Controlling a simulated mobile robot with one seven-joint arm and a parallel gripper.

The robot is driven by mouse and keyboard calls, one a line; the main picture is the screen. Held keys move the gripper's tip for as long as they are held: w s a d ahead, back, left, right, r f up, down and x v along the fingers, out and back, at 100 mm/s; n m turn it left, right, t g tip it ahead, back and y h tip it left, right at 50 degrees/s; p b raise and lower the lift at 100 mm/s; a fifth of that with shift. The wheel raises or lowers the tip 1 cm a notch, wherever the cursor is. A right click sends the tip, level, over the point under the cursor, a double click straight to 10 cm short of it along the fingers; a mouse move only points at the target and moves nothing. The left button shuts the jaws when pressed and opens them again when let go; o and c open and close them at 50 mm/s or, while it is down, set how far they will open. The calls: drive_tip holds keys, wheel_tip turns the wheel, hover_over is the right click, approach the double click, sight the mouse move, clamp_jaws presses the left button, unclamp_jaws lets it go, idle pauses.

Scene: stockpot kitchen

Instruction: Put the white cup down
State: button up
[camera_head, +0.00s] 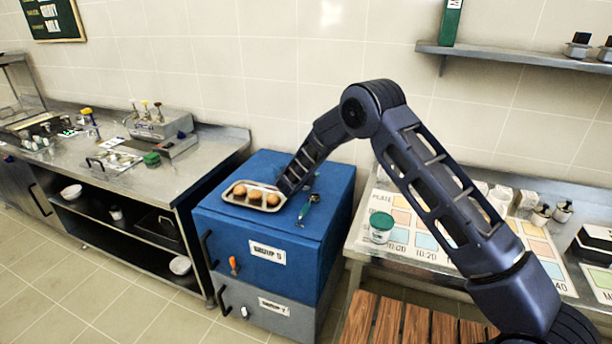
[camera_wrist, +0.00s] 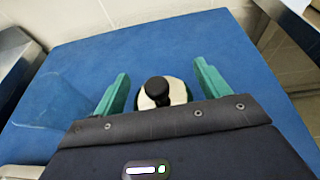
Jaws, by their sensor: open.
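My gripper (camera_wrist: 161,72) shows in the wrist view with its two teal fingers apart, over a blue surface. A round whitish thing (camera_wrist: 178,92) with a black knob-like part in its middle lies between the fingers, with gaps visible on both sides. It may be the white cup, but I cannot tell for sure. Its lower part is hidden by my gripper's body. In the head view my arm reaches down to the blue cabinet (camera_head: 272,168), behind the tray. My fingers and the whitish thing cannot be made out there.
A pale tray (camera_head: 230,198) with several brown round items sits on the cabinet's front left. A green-handled tool (camera_head: 308,210) lies right of it. A steel counter (camera_head: 190,175) is at left.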

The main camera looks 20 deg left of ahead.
drive_tip(key=v, duration=1.2)
drive_tip(key=shift+d+r, duration=0.1)
drive_tip(key=shift+d, duration=0.05)
